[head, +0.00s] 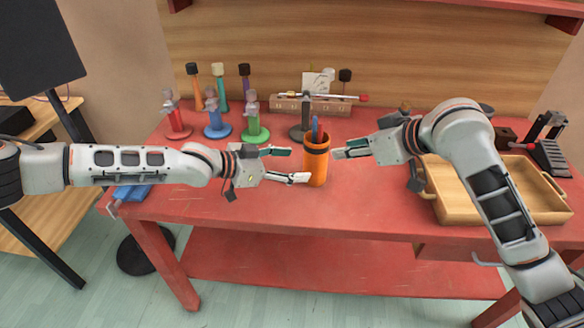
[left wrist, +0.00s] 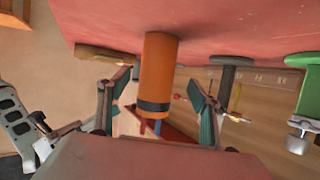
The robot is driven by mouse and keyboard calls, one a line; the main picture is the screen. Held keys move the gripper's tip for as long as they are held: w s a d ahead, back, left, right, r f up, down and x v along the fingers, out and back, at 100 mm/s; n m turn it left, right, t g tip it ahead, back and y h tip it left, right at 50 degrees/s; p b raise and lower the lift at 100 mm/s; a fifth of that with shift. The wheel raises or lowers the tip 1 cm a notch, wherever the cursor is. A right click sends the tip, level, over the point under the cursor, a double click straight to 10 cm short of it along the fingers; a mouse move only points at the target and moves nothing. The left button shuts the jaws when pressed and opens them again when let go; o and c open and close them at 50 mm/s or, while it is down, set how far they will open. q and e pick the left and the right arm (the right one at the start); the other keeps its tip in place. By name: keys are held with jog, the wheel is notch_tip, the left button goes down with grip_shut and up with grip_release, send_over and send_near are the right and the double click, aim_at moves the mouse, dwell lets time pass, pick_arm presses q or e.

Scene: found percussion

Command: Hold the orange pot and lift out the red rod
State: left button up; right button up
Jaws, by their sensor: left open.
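The orange pot (head: 316,168) stands upright on the red table, with a dark band near its rim. A blue rod (head: 315,127) sticks up out of it. In the left wrist view, which is upside down, the pot (left wrist: 158,75) shows a red rod (left wrist: 142,126) beside the blue rod (left wrist: 157,127) at its mouth. My left gripper (head: 299,165) is open at the pot's left side, its fingers pointing at the pot; a clear grip does not show. My right gripper (head: 338,153) is just right of the pot, pointing left at it; its finger gap is unclear.
Several coloured stands (head: 214,125) are at the back left. A dark stand (head: 305,118) is close behind the pot. A wooden block (head: 318,106) with a red-tipped stick is at the back. A wooden tray (head: 500,207) is at the right.

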aim_at(315, 168)
pick_arm(q)
jog(key=shift+d+f+n, duration=0.1)
jog(key=shift+f+n, duration=0.2)
jog(key=shift+f, duration=0.2)
jog(key=shift+w+d+f, duration=0.1)
jog(key=shift+d+f, duration=0.1)
jog(key=x, duration=0.7)
jog(key=shift+d, duration=0.15)
jog(key=c, duration=1.3)
